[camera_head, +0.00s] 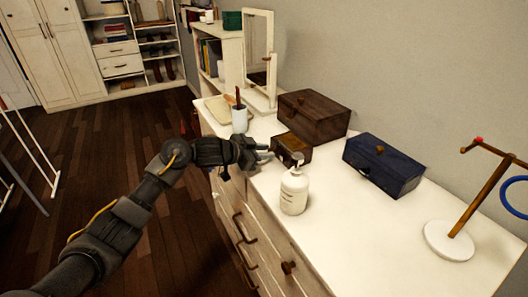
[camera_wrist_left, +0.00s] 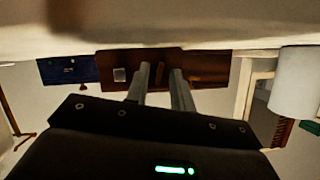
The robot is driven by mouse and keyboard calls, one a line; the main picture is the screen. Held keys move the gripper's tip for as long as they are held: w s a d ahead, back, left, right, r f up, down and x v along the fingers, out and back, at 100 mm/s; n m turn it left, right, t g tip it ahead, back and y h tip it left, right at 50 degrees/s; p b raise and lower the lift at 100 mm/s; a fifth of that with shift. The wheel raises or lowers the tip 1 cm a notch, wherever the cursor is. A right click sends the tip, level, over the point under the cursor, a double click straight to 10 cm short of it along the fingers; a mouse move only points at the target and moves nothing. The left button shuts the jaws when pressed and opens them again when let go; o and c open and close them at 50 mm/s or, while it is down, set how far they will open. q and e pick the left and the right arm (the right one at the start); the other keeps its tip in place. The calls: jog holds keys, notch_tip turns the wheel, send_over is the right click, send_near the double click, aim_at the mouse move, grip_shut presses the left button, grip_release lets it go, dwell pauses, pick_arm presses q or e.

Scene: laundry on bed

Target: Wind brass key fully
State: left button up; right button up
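A small brown wooden box (camera_head: 290,147) stands on the white dresser, in front of a larger dark wooden box. My left gripper (camera_head: 267,155) reaches in from the left, with its fingers just short of the small box's near side. In the left wrist view, which appears upside down, the gripper (camera_wrist_left: 159,68) has its two fingers apart, pointing at the box (camera_wrist_left: 115,62). A thin brownish upright piece (camera_wrist_left: 160,72), possibly the brass key, shows between the fingertips. I cannot tell whether they touch it. My right gripper is out of view.
A white pump bottle (camera_head: 294,192) stands close in front of the small box. A jewellery stand (camera_head: 450,240) is at right.

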pick_arm(q)
grip_shut()
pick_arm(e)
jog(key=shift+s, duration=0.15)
pick_arm(q)
jog(key=shift+s+f+m, duration=0.1)
jog(key=shift+f+m, duration=0.05)
jog(key=shift+m, duration=0.35)
jog(key=shift+m+t+y+b, duration=0.3)
jog(key=shift+m+t+b, duration=0.4)
jog(key=shift+m+t, duration=0.2)
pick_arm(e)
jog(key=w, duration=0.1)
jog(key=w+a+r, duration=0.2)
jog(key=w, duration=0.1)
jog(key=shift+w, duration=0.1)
